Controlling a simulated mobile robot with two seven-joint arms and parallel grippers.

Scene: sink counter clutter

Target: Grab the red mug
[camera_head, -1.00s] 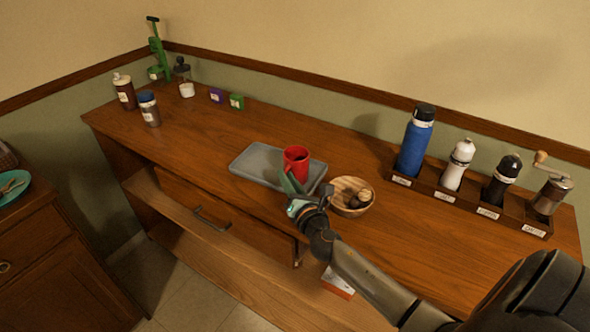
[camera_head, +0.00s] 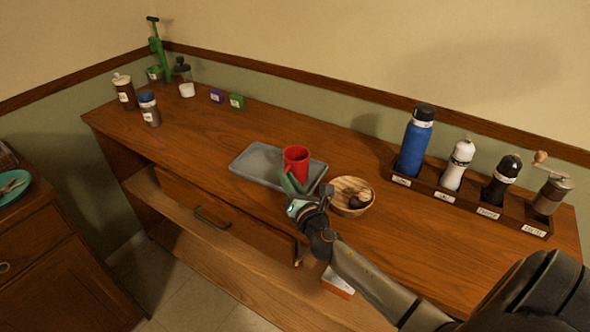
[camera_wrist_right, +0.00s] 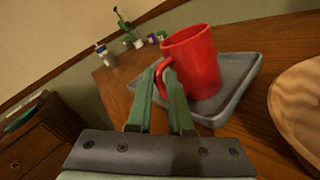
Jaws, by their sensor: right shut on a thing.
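The red mug (camera_head: 297,161) stands upright on the grey tray (camera_head: 250,166), or just above it; I cannot tell which. In the right wrist view the mug (camera_wrist_right: 195,62) has its handle (camera_wrist_right: 162,78) toward me. My right gripper (camera_head: 290,183) reaches in from the front right. Its green fingers (camera_wrist_right: 160,75) are shut on the mug's handle. Part of the mug's lower front is hidden behind the fingers in the head view. My left gripper is not in view.
A rack (camera_head: 465,203) holds a blue bottle (camera_head: 415,145), shakers and a grinder. Bottles (camera_head: 149,110) and small boxes (camera_head: 236,102) stand at the back left. The counter between is clear.

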